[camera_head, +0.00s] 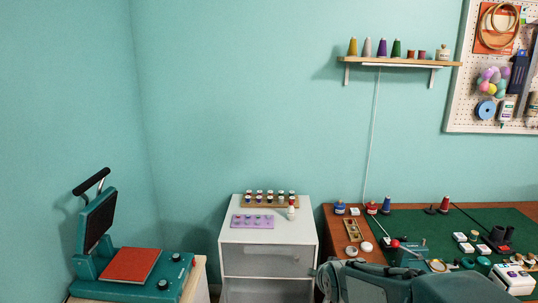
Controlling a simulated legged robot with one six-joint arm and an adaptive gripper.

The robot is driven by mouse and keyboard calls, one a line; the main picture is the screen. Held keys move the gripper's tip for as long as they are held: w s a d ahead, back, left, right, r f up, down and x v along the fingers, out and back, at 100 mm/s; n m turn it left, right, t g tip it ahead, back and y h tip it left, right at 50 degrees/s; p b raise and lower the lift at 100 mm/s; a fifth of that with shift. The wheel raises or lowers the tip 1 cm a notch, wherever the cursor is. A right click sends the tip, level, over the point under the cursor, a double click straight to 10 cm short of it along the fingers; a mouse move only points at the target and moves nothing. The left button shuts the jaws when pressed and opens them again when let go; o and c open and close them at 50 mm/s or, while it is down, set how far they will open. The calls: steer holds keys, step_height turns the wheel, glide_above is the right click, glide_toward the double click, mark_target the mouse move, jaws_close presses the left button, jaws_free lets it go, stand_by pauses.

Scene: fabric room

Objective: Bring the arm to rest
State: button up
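Part of my arm shows as a grey-green rounded shape at the bottom edge, right of centre. It lies low in the picture, in front of the desk and close to the white cabinet's right side. My gripper's fingers do not show, so whether they are open or shut is hidden.
A white drawer cabinet (268,236) holds a wooden spool rack (271,203) and a purple tray (252,222). A heat press (131,265) stands open at the left. The desk's green mat (470,219) carries several small items. A wall shelf (400,61) and pegboard (463,95) hang above.

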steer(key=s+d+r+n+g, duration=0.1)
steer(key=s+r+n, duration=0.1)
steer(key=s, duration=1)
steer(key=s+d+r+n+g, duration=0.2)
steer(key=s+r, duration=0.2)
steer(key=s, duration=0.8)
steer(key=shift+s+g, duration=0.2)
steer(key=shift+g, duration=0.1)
